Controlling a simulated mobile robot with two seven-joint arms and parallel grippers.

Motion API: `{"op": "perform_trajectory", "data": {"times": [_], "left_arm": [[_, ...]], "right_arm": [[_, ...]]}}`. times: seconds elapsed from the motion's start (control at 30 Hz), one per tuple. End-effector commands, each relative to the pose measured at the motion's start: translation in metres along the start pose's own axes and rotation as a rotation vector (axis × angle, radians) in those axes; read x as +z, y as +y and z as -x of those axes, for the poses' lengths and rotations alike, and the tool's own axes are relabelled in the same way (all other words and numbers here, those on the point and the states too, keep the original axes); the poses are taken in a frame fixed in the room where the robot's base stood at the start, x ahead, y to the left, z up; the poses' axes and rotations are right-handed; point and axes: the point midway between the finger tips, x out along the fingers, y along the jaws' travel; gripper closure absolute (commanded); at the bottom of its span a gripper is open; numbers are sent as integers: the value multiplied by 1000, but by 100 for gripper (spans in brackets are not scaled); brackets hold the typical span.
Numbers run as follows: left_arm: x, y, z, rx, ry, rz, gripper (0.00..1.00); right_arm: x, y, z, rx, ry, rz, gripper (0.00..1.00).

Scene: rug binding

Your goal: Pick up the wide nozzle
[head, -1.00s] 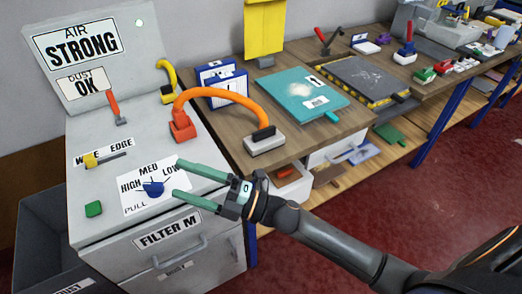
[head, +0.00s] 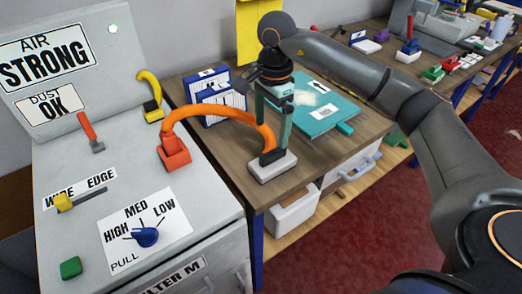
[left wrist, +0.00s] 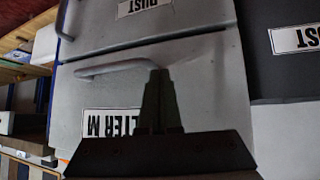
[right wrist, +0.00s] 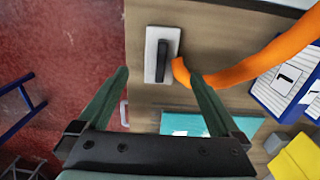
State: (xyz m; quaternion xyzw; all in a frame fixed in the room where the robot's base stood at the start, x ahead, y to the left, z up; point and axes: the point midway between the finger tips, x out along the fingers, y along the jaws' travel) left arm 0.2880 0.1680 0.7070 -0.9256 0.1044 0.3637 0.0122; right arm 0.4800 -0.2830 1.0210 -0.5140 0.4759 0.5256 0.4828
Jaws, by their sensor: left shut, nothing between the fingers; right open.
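The wide nozzle (head: 272,168) is a white block with a black upright grip, standing on the wooden bench at the end of the orange hose (head: 215,113). My right gripper (head: 272,130) is open and points down over the nozzle, with its green fingers apart. In the right wrist view the nozzle (right wrist: 162,55) lies between and beyond the fingertips, its black grip running lengthwise between them. I see no contact. My left gripper (left wrist: 156,80) is shut and empty in front of the grey cabinet's filter drawer; it is outside the head view.
The hose's other end joins a red fitting (head: 173,152) on the grey cabinet. A teal folder (head: 318,112) and blue-and-white boxes (head: 213,95) are close to the nozzle on the bench. A blue knob (head: 145,237) and small levers stand on the cabinet top.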

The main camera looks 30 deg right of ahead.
Motion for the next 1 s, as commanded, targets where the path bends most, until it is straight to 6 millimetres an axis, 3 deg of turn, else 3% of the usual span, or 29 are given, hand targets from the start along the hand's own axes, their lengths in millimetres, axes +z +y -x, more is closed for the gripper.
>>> {"op": "perform_trajectory", "data": {"times": [0.13, 0.4, 0.67, 1.0], "left_arm": [[0, 0, 1, 0, -2, 0, 100], [-3, 0, 4, 0, -1, 0, 100], [-6, 0, 6, 0, -1, 0, 100], [-11, 1, 10, 0, 1, 0, 100]], "right_arm": [[-7, 1, -9, 3, 24, -3, 0], [-7, 0, -56, 3, 21, -3, 0], [-9, -1, -77, 3, 20, -4, 0], [-14, -4, -120, 1, 18, -3, 0]]}}
